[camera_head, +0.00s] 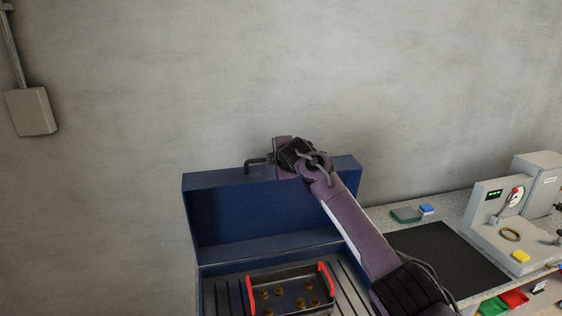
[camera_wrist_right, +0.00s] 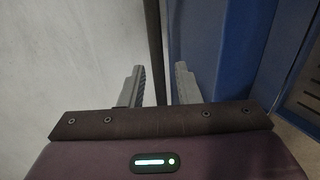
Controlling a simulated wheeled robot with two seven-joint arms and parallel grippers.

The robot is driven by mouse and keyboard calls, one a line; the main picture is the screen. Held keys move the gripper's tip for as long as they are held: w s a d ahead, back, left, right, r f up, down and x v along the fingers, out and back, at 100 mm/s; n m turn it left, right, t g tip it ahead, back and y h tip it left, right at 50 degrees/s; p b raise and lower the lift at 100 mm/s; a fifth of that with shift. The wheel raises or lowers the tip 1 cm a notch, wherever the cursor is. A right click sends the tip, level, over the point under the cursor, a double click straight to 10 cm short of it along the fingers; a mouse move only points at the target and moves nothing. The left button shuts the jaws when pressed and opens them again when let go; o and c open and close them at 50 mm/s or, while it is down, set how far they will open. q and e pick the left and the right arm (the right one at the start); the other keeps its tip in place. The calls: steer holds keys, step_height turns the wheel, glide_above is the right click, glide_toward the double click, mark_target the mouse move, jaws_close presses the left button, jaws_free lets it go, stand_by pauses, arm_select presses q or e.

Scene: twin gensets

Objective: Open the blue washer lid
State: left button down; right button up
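The blue washer lid (camera_head: 262,212) stands raised at the back of the washer, with the inside of the washer open to view. A dark bar handle (camera_head: 252,163) sits at the lid's upper edge; it also shows as a dark bar in the right wrist view (camera_wrist_right: 154,40). My right gripper (camera_wrist_right: 158,80) has its fingers apart, with the bar between them and visible gaps on both sides. In the head view, my right wrist hides most of the fingers and part of the handle. My left gripper is not in view.
Inside the washer, a tray (camera_head: 281,281) with red handles holds several brass-coloured parts on a slatted surface. A bench (camera_head: 452,212) at right carries a black mat (camera_head: 447,258) and a grey test device (camera_head: 500,205). A plain wall stands close behind the lid.

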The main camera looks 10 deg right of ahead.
steer(key=shift+b+v, duration=1)
steer(key=shift+v, duration=1.75)
